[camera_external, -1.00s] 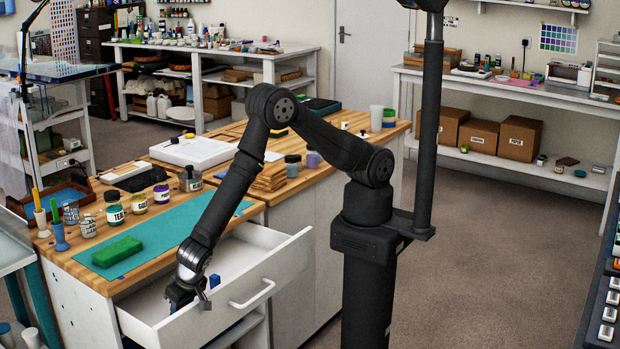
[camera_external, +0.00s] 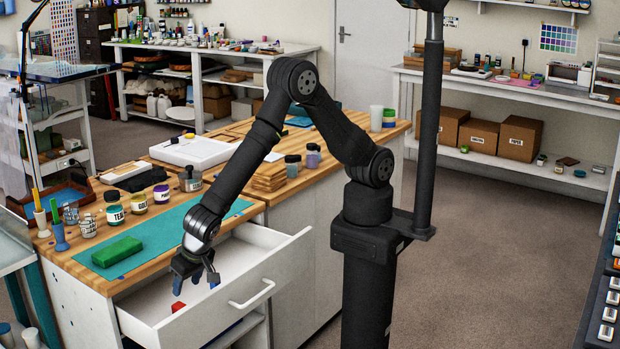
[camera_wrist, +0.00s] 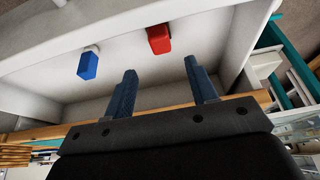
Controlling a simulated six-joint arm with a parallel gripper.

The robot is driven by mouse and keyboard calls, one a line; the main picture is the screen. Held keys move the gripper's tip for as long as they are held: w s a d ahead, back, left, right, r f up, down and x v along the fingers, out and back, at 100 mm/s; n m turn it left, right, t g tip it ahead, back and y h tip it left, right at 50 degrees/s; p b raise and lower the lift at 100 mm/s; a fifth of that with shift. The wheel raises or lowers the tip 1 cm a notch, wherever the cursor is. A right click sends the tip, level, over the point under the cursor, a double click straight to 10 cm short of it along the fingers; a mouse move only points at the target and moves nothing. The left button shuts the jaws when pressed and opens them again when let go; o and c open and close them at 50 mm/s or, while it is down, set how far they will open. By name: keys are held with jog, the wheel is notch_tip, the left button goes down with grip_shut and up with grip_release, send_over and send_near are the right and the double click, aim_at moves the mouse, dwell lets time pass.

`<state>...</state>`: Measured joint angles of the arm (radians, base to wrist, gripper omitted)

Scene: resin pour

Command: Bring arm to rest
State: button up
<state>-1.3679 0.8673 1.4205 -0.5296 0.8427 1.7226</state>
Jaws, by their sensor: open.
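My gripper (camera_external: 195,280) points down over the open white drawer (camera_external: 285,262). In the wrist view its two fingers (camera_wrist: 160,68) are spread apart with nothing between them.
The wooden bench top behind the drawer holds a teal mat (camera_external: 165,232) with a green block (camera_external: 117,252), labelled jars, wood pieces (camera_external: 270,177) and a white device (camera_external: 194,150). A dark post stands beside my base. Air above the drawer is free.

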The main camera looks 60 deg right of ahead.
aim_at(182, 306)
jog(key=shift+v, duration=0.95)
jog(key=x, duration=1.2)
jog(key=shift+f, duration=0.3)
notch_tip(182, 306, up, 2)
jog(key=shift+r, duration=0.65)
